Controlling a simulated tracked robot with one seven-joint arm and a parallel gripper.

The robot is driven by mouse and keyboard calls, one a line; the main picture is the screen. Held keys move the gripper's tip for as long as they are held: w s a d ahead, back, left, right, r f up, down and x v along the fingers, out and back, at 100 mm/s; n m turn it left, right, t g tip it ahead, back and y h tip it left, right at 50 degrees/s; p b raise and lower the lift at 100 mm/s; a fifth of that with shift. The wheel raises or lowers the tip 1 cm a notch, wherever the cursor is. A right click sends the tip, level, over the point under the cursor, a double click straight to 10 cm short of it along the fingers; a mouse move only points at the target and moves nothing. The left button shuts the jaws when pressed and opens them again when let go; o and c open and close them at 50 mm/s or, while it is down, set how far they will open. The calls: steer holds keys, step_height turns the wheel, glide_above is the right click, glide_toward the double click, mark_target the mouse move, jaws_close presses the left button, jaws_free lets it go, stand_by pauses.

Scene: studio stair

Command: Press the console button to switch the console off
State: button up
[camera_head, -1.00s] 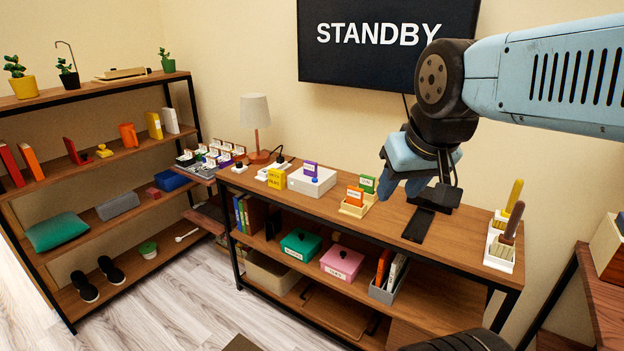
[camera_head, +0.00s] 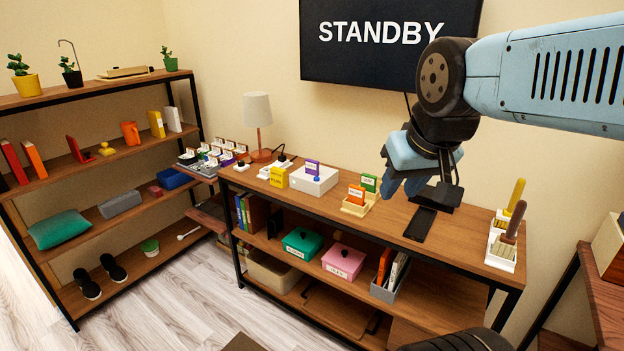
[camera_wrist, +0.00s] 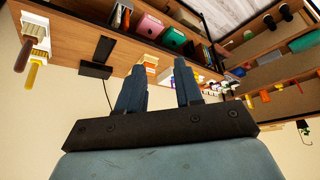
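A white console box (camera_head: 314,182) sits on the long wooden table, left of the middle. A small blue button (camera_head: 317,179) shows at its front, and a purple tag (camera_head: 312,167) stands on or just behind it. The wall screen (camera_head: 388,40) reads STANDBY. My gripper (camera_head: 402,188) hangs over the right part of the table, to the right of the box and apart from it. In the wrist view my gripper's two fingers (camera_wrist: 160,66) are apart with nothing held between them. The button cannot be made out in the wrist view.
A yellow block (camera_head: 278,177) and a lamp (camera_head: 258,120) stand left of the box. Orange and green cards in a holder (camera_head: 357,204) stand between box and gripper. A brush holder (camera_head: 502,252) is at the right end.

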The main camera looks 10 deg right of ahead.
jaws_close()
stand_by(1.4)
